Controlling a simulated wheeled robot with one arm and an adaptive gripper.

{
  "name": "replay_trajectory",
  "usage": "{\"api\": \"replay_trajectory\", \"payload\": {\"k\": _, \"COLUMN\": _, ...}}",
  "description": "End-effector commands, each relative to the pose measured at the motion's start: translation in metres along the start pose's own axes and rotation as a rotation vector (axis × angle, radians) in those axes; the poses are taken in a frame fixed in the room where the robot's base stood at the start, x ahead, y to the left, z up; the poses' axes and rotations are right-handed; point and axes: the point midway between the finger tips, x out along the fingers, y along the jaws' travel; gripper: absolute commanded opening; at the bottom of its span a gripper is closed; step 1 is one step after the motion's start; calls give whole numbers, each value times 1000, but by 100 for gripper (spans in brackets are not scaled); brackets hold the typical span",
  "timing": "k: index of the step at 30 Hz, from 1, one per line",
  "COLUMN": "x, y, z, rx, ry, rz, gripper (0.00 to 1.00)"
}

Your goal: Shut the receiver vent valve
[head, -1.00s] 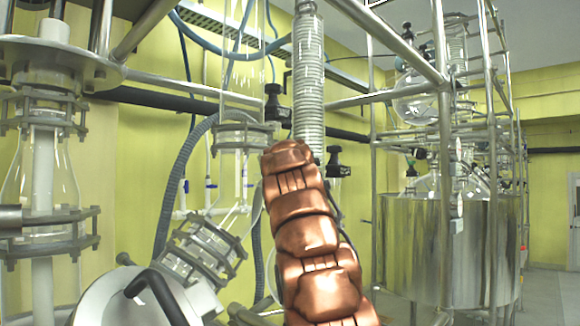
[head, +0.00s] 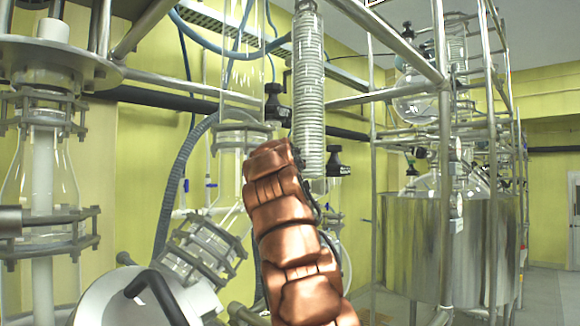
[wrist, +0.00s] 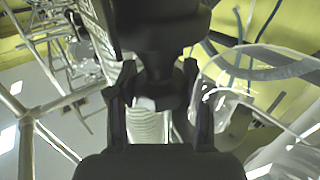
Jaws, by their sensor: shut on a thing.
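A black valve knob (wrist: 160,92) sits between the two fingers of my gripper (wrist: 158,75) in the wrist view, and the gripper is shut on it. A pale, faceted end shows on the knob, and a dark body lies above it. In the head view my copper arm hides the gripper and what it holds. Two black valve knobs show there: an upper one (head: 276,103) left of the coiled glass condenser (head: 308,85) and a lower one (head: 335,160) to its right. I cannot tell which of them, if either, is the held one.
Clear glassware (wrist: 225,85) is close to the right finger in the wrist view. A glass vessel in metal clamps (head: 200,248) stands left of my arm, with steel frame tubes around. A large steel tank (head: 420,245) stands to the right.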

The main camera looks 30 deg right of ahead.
Motion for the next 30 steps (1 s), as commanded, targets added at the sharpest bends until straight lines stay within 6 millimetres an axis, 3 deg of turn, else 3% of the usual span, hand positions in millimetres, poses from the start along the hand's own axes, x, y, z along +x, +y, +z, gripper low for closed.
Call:
{"api": "replay_trajectory", "payload": {"k": 2, "x": 0, "y": 0, "z": 1, "rx": 0, "ry": -1, "rz": 0, "gripper": 15}}
{"api": "replay_trajectory", "payload": {"k": 3, "x": 0, "y": 0, "z": 1, "rx": 0, "ry": -1, "rz": 0, "gripper": 52}}
{"api": "replay_trajectory", "payload": {"k": 6, "x": 0, "y": 0, "z": 0, "rx": 0, "ry": -1, "rz": -1, "gripper": 62}}
{"api": "replay_trajectory", "payload": {"k": 20, "x": -1, "y": 0, "z": -1, "rx": 0, "ry": 3, "rz": -13, "gripper": 62}}
{"api": "replay_trajectory", "payload": {"k": 30, "x": -1, "y": 1, "z": 0, "rx": 4, "ry": -2, "rz": -144, "gripper": 62}}
